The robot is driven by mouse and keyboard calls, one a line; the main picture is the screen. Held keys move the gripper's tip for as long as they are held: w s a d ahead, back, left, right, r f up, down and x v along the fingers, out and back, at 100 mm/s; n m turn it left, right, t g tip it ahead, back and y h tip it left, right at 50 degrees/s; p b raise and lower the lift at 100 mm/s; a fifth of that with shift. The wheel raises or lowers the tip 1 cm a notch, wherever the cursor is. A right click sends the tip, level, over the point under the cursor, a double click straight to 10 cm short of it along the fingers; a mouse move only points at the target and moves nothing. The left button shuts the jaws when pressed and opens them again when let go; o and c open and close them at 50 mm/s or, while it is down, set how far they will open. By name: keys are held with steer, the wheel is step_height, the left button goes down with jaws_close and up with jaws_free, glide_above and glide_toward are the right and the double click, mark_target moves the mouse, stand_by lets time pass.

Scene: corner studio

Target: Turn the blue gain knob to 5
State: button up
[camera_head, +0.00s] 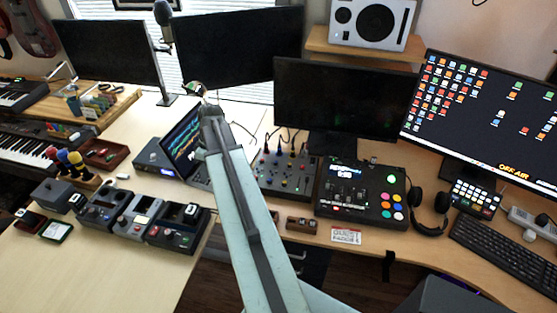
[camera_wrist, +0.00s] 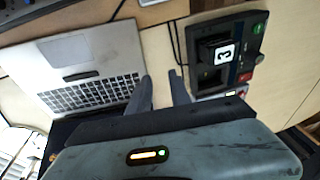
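I cannot single out the blue gain knob in either view. Candidates are the mixer (camera_head: 268,185), with several small coloured knobs, and a dark grey-blue box (camera_head: 152,158) left of the laptop; their knobs are too small to tell. My gripper's two fingers show in the wrist view (camera_wrist: 163,92), apart with bare desk between them, holding nothing. Below them lie the silver laptop (camera_wrist: 90,50) on the left and a dark pedal with a white "3" display (camera_wrist: 218,52) on the right. In the head view my arm crosses the middle and partly hides the laptop (camera_head: 182,140).
Several pedals (camera_head: 130,215) stand left of my arm. A console with coloured buttons (camera_head: 365,212), headphones (camera_head: 430,215) and a keyboard (camera_head: 505,250) are to the right. Dark monitors (camera_head: 340,105) stand behind. The pale desk at front left (camera_head: 90,270) is clear.

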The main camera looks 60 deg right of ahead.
steer(key=s+d+n+t, duration=0.1)
steer(key=s+d, duration=0.3)
steer(key=d, duration=0.4)
steer(key=s+d+t, duration=0.1)
steer(key=s+d, duration=0.4)
steer(key=d, duration=0.3)
steer(key=n, duration=0.2)
glide_toward(276, 162)
steer(key=shift+t, duration=0.3)
steer(key=b+x, duration=0.4)
steer(key=x, duration=0.1)
steer(key=b+x, duration=0.2)
steer(key=b, duration=0.1)
steer(key=shift+s+f, duration=0.3)
steer(key=shift+s, duration=0.05)
steer(key=shift+w+f+b, duration=0.3)
steer(key=shift+f+b, duration=0.05)
steer(key=shift+f, duration=0.05)
steer(key=shift+a+r, duration=0.1)
jaws_close()
